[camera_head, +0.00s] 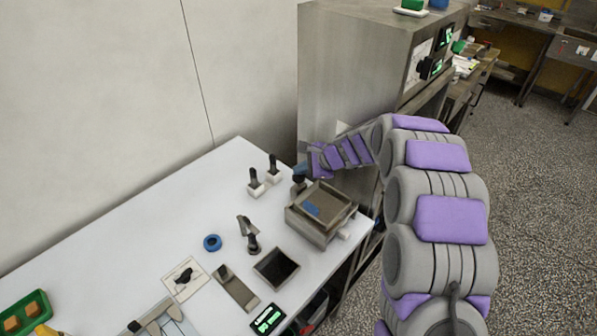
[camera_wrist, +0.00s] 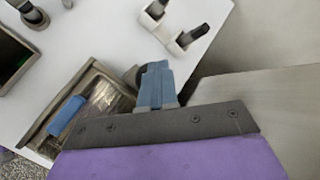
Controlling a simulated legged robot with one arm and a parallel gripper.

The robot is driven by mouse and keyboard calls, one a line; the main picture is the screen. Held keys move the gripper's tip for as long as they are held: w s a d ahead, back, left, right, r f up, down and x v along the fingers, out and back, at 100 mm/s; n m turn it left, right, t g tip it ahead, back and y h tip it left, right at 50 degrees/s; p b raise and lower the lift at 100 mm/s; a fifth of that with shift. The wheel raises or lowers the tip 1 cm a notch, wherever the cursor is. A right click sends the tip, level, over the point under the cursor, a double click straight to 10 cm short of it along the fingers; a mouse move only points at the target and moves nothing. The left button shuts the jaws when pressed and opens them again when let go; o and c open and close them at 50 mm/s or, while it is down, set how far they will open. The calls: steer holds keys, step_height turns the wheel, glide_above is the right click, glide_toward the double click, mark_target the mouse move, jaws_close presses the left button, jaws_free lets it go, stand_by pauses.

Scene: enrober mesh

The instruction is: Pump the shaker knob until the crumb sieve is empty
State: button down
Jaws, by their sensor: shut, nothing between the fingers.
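The crumb sieve (camera_head: 345,207) is a square metal box near the right edge of the white table, with a blue piece on top. It also shows in the wrist view (camera_wrist: 38,138), where its inside looks greyish; I cannot tell whether crumbs lie in it. A dark rounded knob (camera_head: 298,186) is at its far left corner, partly hidden behind my gripper. A small pale knob (camera_head: 344,234) sticks out of its near right side; I cannot tell which is the shaker knob. My gripper (camera_wrist: 157,72) has blue fingers, shut and empty, at the sieve's far edge, beside the dark knob; contact is unclear.
Two dark-handled tools in white holders (camera_head: 257,187) stand behind left. A blue ring (camera_head: 212,242), a black tray (camera_head: 276,268), a metal plate (camera_head: 236,288) and a lit display (camera_head: 268,319) lie nearer. A steel cabinet (camera_head: 345,70) stands right behind the table.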

mark_target(301, 177)
steer(key=shift+r+p, duration=0.55)
steer(key=shift+r, duration=0.25)
steer(key=shift+r, duration=0.1)
step_height(301, 177, up, 5)
steer(key=p, duration=0.4)
stand_by(0.5)
